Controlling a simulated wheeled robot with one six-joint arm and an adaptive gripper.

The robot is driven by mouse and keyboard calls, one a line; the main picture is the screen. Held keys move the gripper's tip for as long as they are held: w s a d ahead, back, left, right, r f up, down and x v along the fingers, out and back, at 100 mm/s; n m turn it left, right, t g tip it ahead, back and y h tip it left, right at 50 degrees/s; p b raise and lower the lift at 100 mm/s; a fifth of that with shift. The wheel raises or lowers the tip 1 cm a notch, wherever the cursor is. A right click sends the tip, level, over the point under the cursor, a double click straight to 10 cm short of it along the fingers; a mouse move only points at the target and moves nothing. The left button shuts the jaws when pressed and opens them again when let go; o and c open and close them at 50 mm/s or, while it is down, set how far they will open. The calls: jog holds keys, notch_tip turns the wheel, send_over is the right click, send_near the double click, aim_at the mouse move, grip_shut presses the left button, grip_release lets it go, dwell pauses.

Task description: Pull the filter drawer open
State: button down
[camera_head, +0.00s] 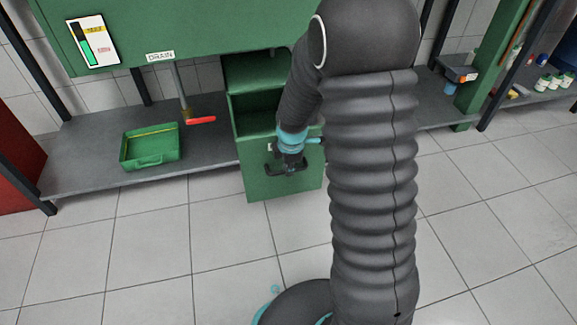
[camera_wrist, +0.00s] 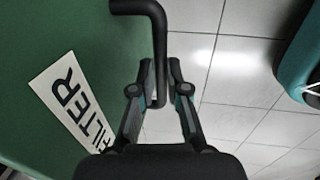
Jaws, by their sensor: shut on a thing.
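The green filter drawer (camera_head: 256,183) stands out from the green cabinet in the head view, and its open top shows a dark inside. In the wrist view the drawer front (camera_wrist: 50,45) is at the left with a white FILTER label (camera_wrist: 72,108). Its black bar handle (camera_wrist: 158,35) runs down between my fingers. My gripper (camera_wrist: 160,90) is shut on the handle, one finger on each side. In the head view my gripper (camera_head: 288,163) is at the drawer front, and my arm hides the drawer's right part.
A grey shelf (camera_head: 80,150) runs low along the wall. A green tray (camera_head: 150,162) lies on it, left of the drawer, near a red-handled drain valve (camera_head: 201,120). Bottles (camera_head: 550,82) stand at the far right. The tiled floor (camera_head: 150,255) in front is clear.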

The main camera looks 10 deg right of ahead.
jog(key=c, duration=1.2)
grip_release()
jog(key=shift+d, duration=0.1)
jog(key=r, duration=0.4)
jog(key=s+r, duration=0.1)
jog(key=r, duration=0.3)
jog(key=s+r, duration=0.1)
jog(key=r, duration=0.2)
jog(key=shift+s+r, duration=0.15)
jog(key=shift+r, duration=0.25)
